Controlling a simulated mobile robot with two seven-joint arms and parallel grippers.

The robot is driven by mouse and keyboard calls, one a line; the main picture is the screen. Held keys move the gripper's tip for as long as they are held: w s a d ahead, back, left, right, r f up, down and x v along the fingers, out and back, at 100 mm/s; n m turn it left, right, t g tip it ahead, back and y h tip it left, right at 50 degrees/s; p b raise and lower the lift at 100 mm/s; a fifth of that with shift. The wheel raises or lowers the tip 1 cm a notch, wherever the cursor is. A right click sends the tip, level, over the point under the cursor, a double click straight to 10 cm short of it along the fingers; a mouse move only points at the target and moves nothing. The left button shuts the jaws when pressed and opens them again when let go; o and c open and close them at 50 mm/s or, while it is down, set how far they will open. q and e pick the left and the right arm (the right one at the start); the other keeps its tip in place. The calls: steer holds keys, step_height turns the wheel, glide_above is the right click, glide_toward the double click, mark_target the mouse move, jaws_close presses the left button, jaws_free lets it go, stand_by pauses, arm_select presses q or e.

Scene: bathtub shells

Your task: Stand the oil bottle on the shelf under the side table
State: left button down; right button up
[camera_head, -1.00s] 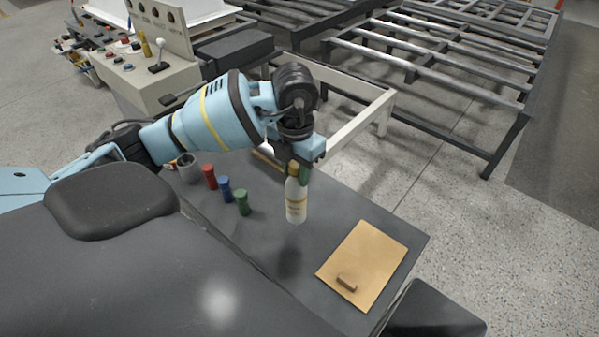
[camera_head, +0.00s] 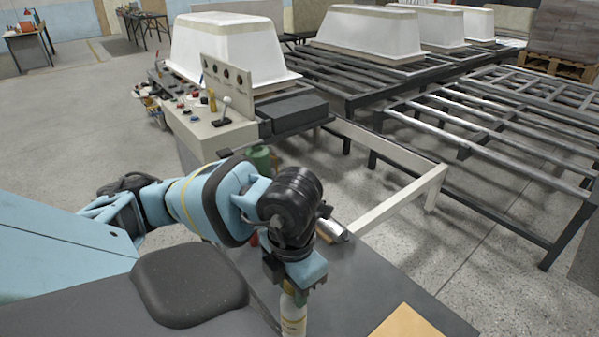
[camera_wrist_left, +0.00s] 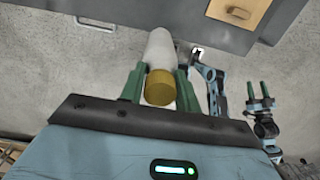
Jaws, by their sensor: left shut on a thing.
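My left gripper (camera_wrist_left: 157,88) is shut on the oil bottle (camera_wrist_left: 160,52), a pale bottle with a gold-yellow cap. In the head view, the bottle (camera_head: 293,318) hangs upright below my left gripper (camera_head: 294,290), its lower part cut off by the picture's bottom edge. The dark grey side table (camera_head: 375,272) lies behind it. In the wrist view, floor shows around the bottle, with the table (camera_wrist_left: 212,27) at the top. The shelf under it cannot be made out. My right gripper (camera_wrist_left: 258,87) appears at the right of the wrist view, its green fingers apart and empty.
A silvery object (camera_head: 333,230) is at the table's far edge. A control console (camera_head: 205,125) and metal roller frames (camera_head: 480,125) stand beyond.

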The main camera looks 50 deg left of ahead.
steer(key=shift+s, duration=0.15)
arm_select(q)
steer(key=m, duration=0.2)
steer(key=w+d+m, duration=0.1)
steer(key=m, duration=0.2)
steer(key=m+p, duration=0.1)
steer(key=m, duration=0.2)
steer(key=shift+w+d+r, duration=0.2)
steer(key=shift+r, duration=0.15)
steer(key=w+d+r+m+p, duration=0.1)
steer(key=w+d+m, duration=0.1)
steer(key=m, duration=1.1)
steer(key=w+d+r+m+p, duration=0.1)
steer(key=w+d+m+p, duration=0.1)
steer(key=m, duration=1.2)
steer(key=shift+d+r, duration=0.15)
steer(key=shift+d, duration=0.35)
arm_select(e)
steer(key=w+r+t, duration=0.1)
steer(key=w+r, duration=0.2)
steer(key=r, duration=0.2)
steer(key=shift+w+d, duration=0.25)
steer(key=shift+w, duration=0.1)
arm_select(q)
steer(key=shift+w, duration=0.1)
arm_select(e)
steer(key=shift+s, duration=0.1)
